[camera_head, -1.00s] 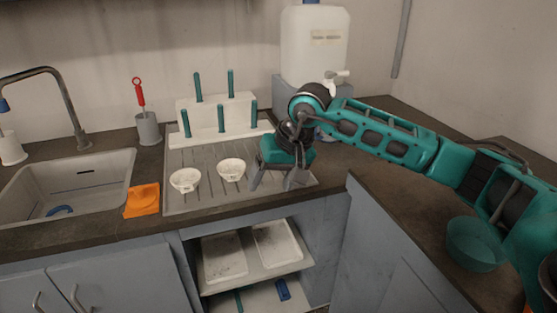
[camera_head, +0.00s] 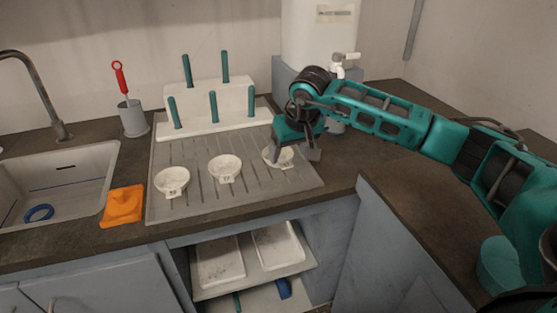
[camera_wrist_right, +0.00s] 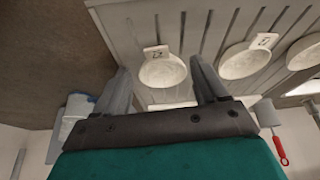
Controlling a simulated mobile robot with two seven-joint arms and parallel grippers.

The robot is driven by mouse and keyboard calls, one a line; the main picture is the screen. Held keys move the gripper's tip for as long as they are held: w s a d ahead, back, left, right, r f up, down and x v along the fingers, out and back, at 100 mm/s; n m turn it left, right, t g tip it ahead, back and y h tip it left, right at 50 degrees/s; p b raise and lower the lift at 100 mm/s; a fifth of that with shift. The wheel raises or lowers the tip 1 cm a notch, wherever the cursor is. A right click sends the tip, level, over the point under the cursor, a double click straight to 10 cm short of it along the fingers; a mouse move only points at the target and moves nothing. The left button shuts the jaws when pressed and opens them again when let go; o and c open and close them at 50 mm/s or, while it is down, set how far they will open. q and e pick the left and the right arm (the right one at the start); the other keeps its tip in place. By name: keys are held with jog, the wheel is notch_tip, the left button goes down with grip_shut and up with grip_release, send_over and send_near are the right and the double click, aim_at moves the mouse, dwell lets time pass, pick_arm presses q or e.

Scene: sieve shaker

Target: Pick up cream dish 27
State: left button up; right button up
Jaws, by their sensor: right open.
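Three small cream dishes with number tags stand on the grey ribbed draining board: a left one (camera_head: 171,181), a middle one (camera_head: 225,168) and a right one (camera_head: 272,158). The tag numbers are too small to read surely, so I cannot tell which is 27. My right gripper (camera_head: 296,153) is open and empty, its fingers pointing down at the right dish and partly covering it. In the right wrist view, that dish (camera_wrist_right: 163,72) lies just beyond and between the open fingertips, with its tag at the rim. My left gripper is not in view.
A white rack with teal pegs (camera_head: 232,98) stands behind the dishes. A white canister with a tap (camera_head: 318,40) is behind my gripper. An orange item (camera_head: 122,206), a grey cup with a red-handled tool (camera_head: 132,119) and the sink (camera_head: 60,185) are left.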

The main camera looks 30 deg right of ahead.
aim_at(285, 163)
jog(key=x, duration=0.6)
jog(key=shift+w+d+f, duration=0.15)
jog(key=shift+w+d, duration=0.1)
jog(key=shift+w, duration=0.05)
jog(key=c, duration=1.2)
